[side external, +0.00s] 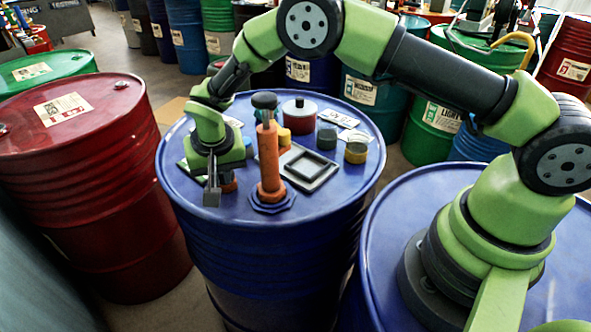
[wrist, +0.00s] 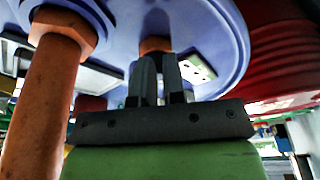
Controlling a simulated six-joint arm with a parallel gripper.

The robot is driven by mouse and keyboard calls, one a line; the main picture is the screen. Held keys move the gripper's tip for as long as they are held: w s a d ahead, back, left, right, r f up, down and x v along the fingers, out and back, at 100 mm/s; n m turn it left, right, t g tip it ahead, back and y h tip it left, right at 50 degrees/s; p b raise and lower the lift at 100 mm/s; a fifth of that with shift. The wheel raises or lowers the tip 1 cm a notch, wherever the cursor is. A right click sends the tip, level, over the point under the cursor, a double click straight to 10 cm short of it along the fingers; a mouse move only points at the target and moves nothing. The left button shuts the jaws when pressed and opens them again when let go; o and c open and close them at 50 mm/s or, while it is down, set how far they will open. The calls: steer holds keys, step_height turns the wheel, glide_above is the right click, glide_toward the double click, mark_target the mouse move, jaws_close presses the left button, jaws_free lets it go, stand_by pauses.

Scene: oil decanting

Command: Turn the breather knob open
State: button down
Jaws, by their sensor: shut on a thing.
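A short round orange-brown piece, which I take to be the breather knob (side external: 229,183), sits low on the blue drum top (side external: 320,192), partly hidden behind my gripper (side external: 212,190). In the wrist view the knob (wrist: 154,45) is at the fingertips. My gripper (wrist: 159,68) points down at the drum top, its fingers shut on the knob with a narrow gap between them. The knob's turn angle cannot be told, as the fingers cover much of it.
A tall orange post (side external: 268,160) with a dark cap stands close right of my gripper. A dark square frame (side external: 307,167), a red-sided pot (side external: 299,115) and small jars (side external: 356,152) stand behind. A red drum (side external: 80,150) is to the left. The front drum top is clear.

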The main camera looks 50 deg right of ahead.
steer(key=shift+s+f, duration=0.3)
steer(key=shift+f, duration=0.2)
steer(key=shift+s+a, duration=0.2)
steer(key=shift+s, duration=0.05)
steer(key=shift+r, duration=0.15)
step_height(320, 180, up, 6)
steer(key=shift+w, duration=0.1)
